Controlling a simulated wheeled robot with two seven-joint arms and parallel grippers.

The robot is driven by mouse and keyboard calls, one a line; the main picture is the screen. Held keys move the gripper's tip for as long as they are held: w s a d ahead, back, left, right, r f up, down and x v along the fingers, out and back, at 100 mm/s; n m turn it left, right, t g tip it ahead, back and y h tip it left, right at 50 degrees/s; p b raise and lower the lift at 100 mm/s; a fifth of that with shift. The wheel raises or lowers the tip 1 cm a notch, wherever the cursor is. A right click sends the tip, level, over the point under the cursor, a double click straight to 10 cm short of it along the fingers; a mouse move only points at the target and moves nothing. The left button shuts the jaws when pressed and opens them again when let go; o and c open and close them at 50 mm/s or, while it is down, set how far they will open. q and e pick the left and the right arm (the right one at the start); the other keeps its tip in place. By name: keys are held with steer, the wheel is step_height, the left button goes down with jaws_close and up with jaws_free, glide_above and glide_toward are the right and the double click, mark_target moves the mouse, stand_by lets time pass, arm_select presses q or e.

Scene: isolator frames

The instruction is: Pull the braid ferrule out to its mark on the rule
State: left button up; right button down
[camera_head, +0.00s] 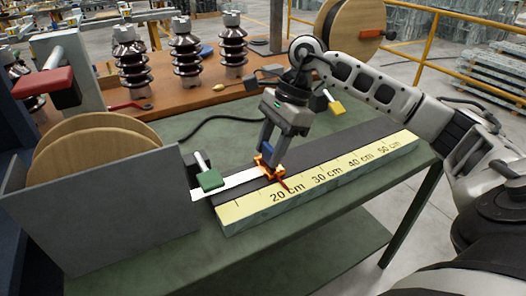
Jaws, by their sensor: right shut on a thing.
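The orange braid ferrule (264,171) sits at the end of a pale flat braid (237,181) on the dark strip beside the rule. The braid runs left, beneath a green-handled part (208,178), toward the grey box. My right gripper (271,158) reaches down from above and is shut on the ferrule, partly hiding it. A thin red pointer (285,184) on the ferrule lies over the yellow rule (333,176), close to the 20 cm label. Labels for 30, 40 and 50 cm follow to the right. My left gripper is not in view.
A grey box (104,212) with wooden reels stands at the left of the green table (205,128). A yellow-handled part (335,106) stands behind the dark strip. Brown insulators (186,58) stand on a bench behind. The strip right of the ferrule is clear.

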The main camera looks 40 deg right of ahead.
steer(key=c, duration=0.8)
jaws_free()
steer(key=shift+c, duration=0.2)
steer(key=p+v, duration=0.1)
steer(key=v, duration=1.5)
